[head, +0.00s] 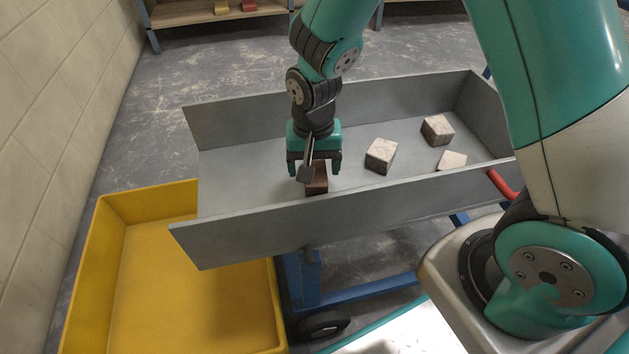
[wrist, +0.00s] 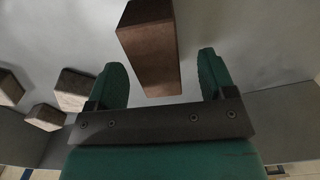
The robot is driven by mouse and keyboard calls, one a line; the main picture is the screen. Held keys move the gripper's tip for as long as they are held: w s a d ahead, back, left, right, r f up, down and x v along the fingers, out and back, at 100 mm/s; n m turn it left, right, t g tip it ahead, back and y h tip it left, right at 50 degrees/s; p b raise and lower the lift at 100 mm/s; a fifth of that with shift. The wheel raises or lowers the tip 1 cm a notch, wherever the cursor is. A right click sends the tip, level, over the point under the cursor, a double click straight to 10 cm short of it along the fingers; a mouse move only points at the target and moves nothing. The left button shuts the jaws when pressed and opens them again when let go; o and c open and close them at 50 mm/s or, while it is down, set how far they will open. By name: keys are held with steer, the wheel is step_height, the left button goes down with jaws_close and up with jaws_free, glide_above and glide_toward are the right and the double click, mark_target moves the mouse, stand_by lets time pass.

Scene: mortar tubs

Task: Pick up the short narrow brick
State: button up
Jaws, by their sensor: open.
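A dark reddish-brown brick (head: 317,184) lies in the grey trough below my gripper (head: 314,172), which hides part of it. It looks narrow and is the one brick close to my gripper. In the wrist view the brick (wrist: 150,52) shows between the two green fingers of my open gripper (wrist: 160,62), with a gap on each side. Its far end reaches beyond the fingertips. I cannot tell how far the fingers reach down beside it.
Paler bricks lie apart to the right in the trough: one nearer (head: 380,156), one far (head: 437,130), and one partly hidden by the near wall (head: 452,160). The sloping trough walls (head: 330,215) flank my gripper. A yellow tub (head: 150,195) stands at the lower left.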

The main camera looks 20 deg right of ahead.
mark_target(315, 176)
step_height(315, 176, down, 4)
steer(key=shift+s+d+r+b, duration=0.1)
steer(key=shift+d+b, duration=0.05)
steer(key=shift+b, duration=0.7)
steer(key=shift+r, duration=0.1)
steer(key=c, duration=1.3)
steer(key=shift+o, duration=0.2)
